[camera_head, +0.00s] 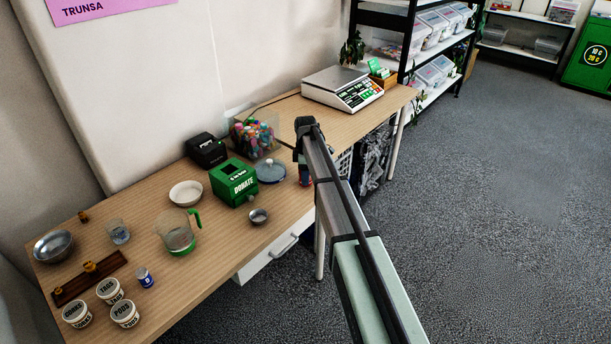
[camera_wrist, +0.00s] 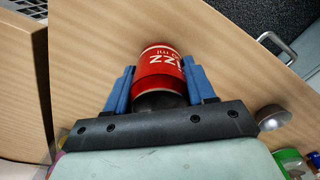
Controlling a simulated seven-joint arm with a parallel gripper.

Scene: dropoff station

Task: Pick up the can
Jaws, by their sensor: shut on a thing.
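A red can with white lettering (camera_wrist: 160,62) shows in the wrist view, between the two blue fingers of my gripper (camera_wrist: 158,68). The fingers are shut on the can's sides, one on each side. Its lower end in the picture is dark and partly hidden by the gripper's black bar. The wood table lies beyond it; I cannot tell whether the can touches the table. In the head view my arm hides most of the gripper and the can near the table's front edge.
On the table (camera_head: 150,205) a green donation box (camera_head: 233,182), a glass-lidded pan (camera_head: 271,171) and a small metal bowl (camera_head: 259,216) stand left of my arm. A scale (camera_head: 342,89) stands at the far end. A jug (camera_head: 178,235), a small blue can (camera_head: 145,277) and several tubs are at the near left.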

